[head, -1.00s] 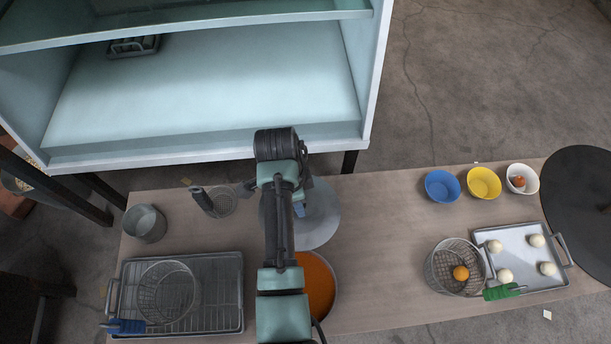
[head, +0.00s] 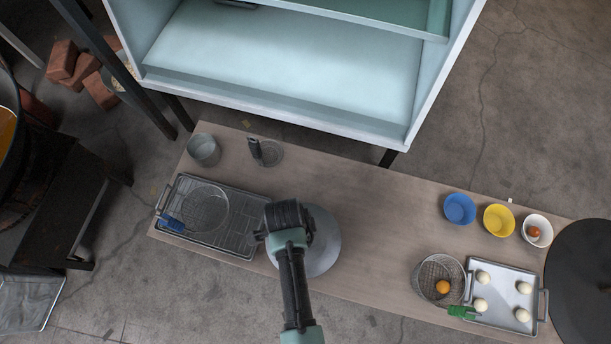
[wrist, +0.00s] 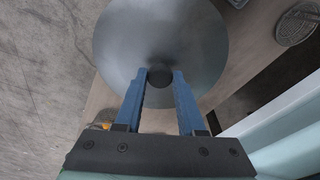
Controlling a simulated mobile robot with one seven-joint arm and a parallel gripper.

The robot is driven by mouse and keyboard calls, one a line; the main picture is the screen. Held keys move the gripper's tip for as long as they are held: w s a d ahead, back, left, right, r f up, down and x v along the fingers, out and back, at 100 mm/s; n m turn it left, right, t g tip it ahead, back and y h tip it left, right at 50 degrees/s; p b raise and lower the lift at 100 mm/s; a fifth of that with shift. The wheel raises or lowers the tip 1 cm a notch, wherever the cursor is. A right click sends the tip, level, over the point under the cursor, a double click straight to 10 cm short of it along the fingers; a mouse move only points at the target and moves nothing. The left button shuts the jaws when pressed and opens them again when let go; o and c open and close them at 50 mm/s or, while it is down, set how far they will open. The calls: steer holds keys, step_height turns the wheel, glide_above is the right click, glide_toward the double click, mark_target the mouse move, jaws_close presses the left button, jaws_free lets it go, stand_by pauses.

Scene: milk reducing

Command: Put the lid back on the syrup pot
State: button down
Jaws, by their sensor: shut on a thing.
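The lid (head: 328,255) is a round grey metal disc near the table's front edge, right of the wire-rack tray. In the wrist view it fills the top middle (wrist: 125,45), with a dark knob at its centre. My gripper (wrist: 160,78) is shut on this knob, its blue fingers on either side. In the head view my arm covers part of the lid and hides the fingers. The syrup pot is not visible; the lid lies over the area where its orange syrup showed. I cannot tell whether the lid touches the rim or hovers above it.
A rack tray (head: 228,248) with a wire basket (head: 203,205) lies close left. A metal can (head: 204,150) and a skimmer (head: 268,154) stand behind. Bowls, another basket (head: 432,268) and a tray of white balls (head: 500,318) are right. A shelf (head: 280,105) borders the back.

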steer(key=shift+f+b, duration=2.4)
steer(key=shift+f, duration=0.6)
steer(key=shift+r+p, duration=0.1)
steer(key=shift+p, duration=0.2)
steer(key=shift+f+p, duration=0.25)
steer(key=shift+p, duration=0.05)
stand_by(0.6)
steer(key=shift+c, duration=2.2)
jaws_free()
steer(key=shift+o, duration=0.4)
